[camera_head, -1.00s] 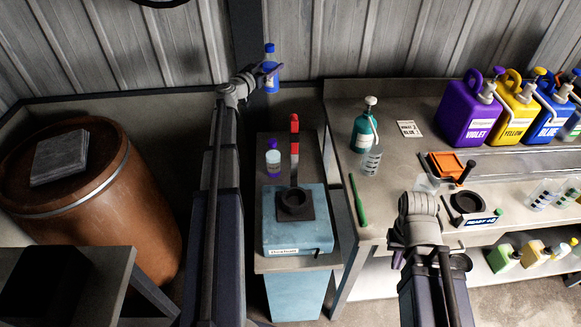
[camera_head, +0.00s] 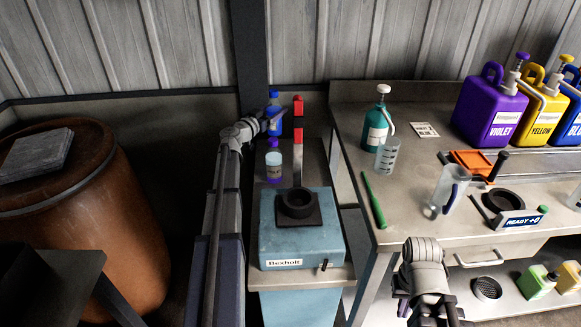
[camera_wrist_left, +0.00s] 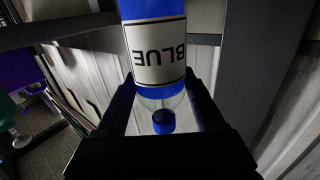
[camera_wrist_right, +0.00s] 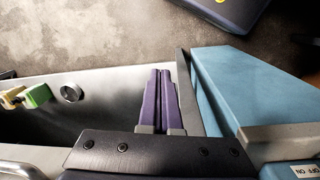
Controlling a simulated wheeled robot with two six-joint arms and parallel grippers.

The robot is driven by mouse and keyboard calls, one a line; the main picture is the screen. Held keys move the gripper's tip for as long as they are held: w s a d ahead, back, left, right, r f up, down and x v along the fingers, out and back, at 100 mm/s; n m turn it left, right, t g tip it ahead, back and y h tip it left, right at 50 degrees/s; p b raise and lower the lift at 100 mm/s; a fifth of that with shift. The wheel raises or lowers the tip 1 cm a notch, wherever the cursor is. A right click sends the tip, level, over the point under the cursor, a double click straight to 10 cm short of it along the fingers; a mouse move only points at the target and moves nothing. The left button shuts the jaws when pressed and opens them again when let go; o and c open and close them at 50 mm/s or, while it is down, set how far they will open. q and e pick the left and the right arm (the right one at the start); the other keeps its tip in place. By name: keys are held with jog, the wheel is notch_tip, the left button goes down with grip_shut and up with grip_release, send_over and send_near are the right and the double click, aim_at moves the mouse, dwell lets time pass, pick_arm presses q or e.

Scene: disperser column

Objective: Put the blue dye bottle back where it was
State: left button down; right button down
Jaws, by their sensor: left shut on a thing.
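The blue dye bottle (camera_head: 274,127), with a blue cap, is upright at the back of the narrow bench, beside the red and white post. My left gripper (camera_head: 272,118) is shut on it. In the left wrist view the bottle (camera_wrist_left: 157,50) shows its BLUE label between the fingers (camera_wrist_left: 160,105). I cannot tell whether its base touches the bench. A purple-capped bottle (camera_head: 273,168) stands just in front of it.
The right worktop holds a teal pump bottle (camera_head: 377,125), a beaker (camera_head: 387,155), a clear jug (camera_head: 448,190), and violet (camera_head: 490,112) and yellow (camera_head: 538,112) jugs. A brown drum (camera_head: 90,225) stands left.

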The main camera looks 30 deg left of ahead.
aim_at(275, 135)
pick_arm(q)
jog(key=shift+f+b, duration=5.1)
jog(key=shift+r, duration=0.15)
jog(key=shift+c, duration=2.2)
grip_release()
jog(key=shift+f, duration=0.2)
jog(key=shift+o, duration=0.8)
